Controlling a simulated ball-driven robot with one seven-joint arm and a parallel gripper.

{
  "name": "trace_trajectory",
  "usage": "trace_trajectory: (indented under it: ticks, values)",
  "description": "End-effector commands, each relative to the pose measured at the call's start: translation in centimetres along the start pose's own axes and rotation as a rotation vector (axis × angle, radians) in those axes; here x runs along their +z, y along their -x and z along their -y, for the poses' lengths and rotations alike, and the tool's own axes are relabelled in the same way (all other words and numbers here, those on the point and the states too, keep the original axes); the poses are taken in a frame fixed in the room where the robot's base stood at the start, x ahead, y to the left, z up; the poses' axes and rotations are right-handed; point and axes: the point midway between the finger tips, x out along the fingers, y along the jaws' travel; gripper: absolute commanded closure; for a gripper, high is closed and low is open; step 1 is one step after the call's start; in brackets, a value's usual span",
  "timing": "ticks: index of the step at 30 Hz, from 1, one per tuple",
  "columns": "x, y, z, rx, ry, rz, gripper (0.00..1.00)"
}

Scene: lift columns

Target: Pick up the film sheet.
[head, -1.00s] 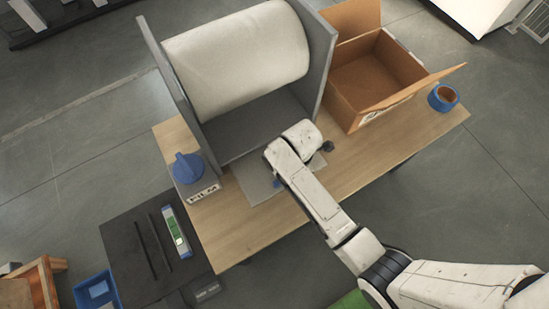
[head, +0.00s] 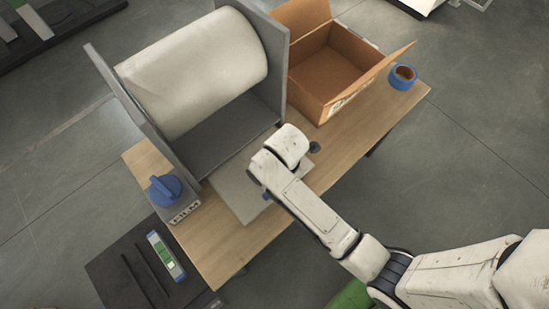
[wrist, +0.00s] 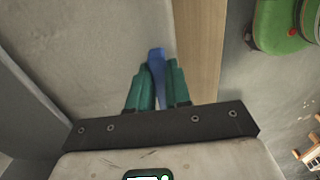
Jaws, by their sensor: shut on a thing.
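The film sheet (head: 228,188) is a thin pale grey sheet at the front of the roll stand, over the wooden table. It also fills much of the left side of the wrist view (wrist: 95,45). A small blue tab (wrist: 157,56) shows at the sheet's edge, between the two green fingers of my gripper (wrist: 157,68). The fingers are close together on either side of the tab. In the head view my arm hides the fingers and part of the sheet. I cannot tell how far the sheet is raised.
A large white roll (head: 195,75) lies between the grey side panels of a stand (head: 240,115). An open cardboard box (head: 330,70) and blue tape roll (head: 402,77) are at the right. The table's front strip (head: 225,250) is clear.

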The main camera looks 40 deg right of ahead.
Motion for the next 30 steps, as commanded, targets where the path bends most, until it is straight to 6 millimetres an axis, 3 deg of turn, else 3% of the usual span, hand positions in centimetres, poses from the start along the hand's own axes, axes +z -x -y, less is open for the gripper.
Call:
trace_trajectory:
  ticks: [15,21,30]
  values:
    - [0.0,-0.1,11.0,-0.003,0.000,0.000,1.00]
    - [0.0,0.0,13.1,-0.001,0.000,0.000,1.00]
    - [0.0,0.1,14.6,0.000,-0.001,0.000,1.00]
